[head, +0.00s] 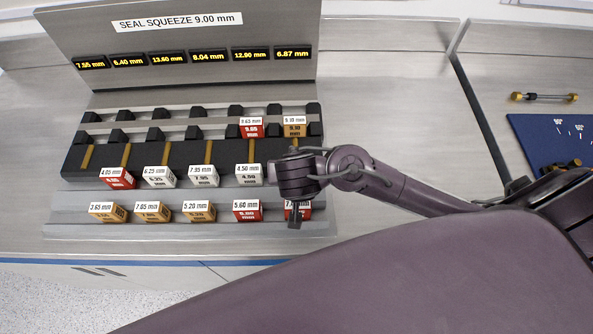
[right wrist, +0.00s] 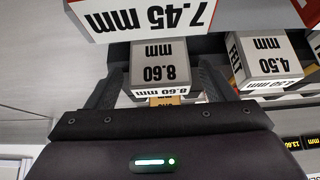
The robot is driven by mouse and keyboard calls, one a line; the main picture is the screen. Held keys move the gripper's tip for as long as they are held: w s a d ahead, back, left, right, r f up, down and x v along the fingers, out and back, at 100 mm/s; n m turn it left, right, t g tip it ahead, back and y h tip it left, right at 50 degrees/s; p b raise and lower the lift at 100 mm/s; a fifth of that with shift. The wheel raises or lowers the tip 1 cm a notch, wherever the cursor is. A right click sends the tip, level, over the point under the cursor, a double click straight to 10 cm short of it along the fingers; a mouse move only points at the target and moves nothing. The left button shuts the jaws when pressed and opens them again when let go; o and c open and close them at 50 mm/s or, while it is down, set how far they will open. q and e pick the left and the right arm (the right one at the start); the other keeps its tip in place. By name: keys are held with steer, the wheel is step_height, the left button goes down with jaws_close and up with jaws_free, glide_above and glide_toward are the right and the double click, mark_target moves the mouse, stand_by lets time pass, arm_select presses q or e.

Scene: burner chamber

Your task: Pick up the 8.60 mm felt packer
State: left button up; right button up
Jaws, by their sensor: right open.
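The 8.60 mm packer (right wrist: 160,65) is a grey-white block with a white label, upside down in the right wrist view. It lies between the two fingers of my right gripper (right wrist: 160,78), which is open with a finger on either side. I cannot tell whether the fingers touch it. In the head view my right gripper (head: 294,185) hangs over the right end of the block rows and hides this packer. My left gripper is in neither view.
The 7.45 mm block (right wrist: 150,18) stands close in front, partly hidden in the head view (head: 305,214). The 4.50 mm felt block (right wrist: 264,55) stands beside the 8.60. Several other labelled blocks fill the stepped rack (head: 75,222). A display panel (head: 190,68) stands behind. A blue mat (head: 545,135) lies right.

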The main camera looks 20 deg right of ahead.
steer(key=shift+c, duration=0.3)
steer(key=c, duration=1)
step_height(320, 180, up, 20)
steer(key=p, duration=0.5)
